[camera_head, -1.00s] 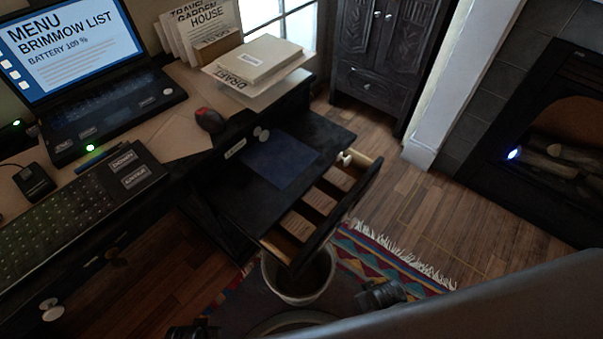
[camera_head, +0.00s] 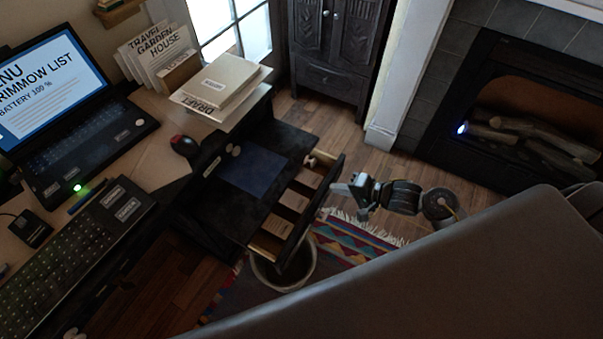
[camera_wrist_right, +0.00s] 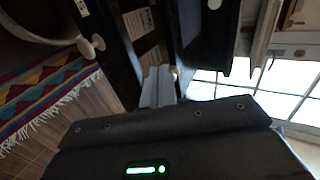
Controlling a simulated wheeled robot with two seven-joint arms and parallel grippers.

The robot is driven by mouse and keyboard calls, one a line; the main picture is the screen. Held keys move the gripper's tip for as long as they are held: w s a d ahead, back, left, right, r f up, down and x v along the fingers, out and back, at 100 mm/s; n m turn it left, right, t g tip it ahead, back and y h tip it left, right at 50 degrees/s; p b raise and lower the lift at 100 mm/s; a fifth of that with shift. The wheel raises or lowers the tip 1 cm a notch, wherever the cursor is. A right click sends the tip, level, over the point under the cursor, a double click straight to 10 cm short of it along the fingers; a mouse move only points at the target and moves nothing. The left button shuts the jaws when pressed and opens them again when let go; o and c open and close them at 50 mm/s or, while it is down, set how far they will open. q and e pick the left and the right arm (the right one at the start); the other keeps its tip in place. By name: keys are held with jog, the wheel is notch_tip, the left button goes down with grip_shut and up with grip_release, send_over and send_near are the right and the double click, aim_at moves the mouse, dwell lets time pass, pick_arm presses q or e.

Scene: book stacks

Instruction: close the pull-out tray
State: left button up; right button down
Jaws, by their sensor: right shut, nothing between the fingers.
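The pull-out tray (camera_head: 215,197) is a flat black board sticking out from the desk, with a dark blue pad (camera_head: 255,168) on it. Beyond its outer edge an open drawer with light wood sides (camera_head: 265,246) shows, with several brown card blocks in it and a black front (camera_head: 322,203). A pale knob (camera_head: 311,162) shows near its far end. My right gripper (camera_head: 340,189) is shut and empty, just outside the drawer front and right of it; contact cannot be told. In the wrist view its fingers (camera_wrist_right: 158,88) are together near the dark furniture. My left gripper is out of view.
A round bin (camera_head: 284,270) stands below the drawer's near end, on a striped rug (camera_head: 340,245). A laptop (camera_head: 75,140), keyboard (camera_head: 70,235), mouse (camera_head: 185,146) and papers (camera_head: 215,90) crowd the desk. A dark cabinet (camera_head: 330,75) and a fireplace (camera_head: 530,110) stand behind.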

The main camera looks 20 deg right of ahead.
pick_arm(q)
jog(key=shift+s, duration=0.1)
pick_arm(e)
jog(key=shift+r, duration=0.1)
jog(key=b, duration=0.2)
send_near(293, 177)
notch_tip(293, 177, down, 4)
jog(key=w, duration=0.1)
jog(key=shift+w+a+r, duration=0.1)
jog(key=shift+w+a, duration=0.7)
jog(key=shift+a, duration=0.05)
jog(key=shift+w+a+r, duration=0.15)
jog(key=shift+w+a, duration=0.7)
jog(key=shift+a, duration=0.05)
pick_arm(q)
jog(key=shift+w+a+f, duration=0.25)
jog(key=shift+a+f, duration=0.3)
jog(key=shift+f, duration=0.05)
jog(key=shift+p, duration=0.3)
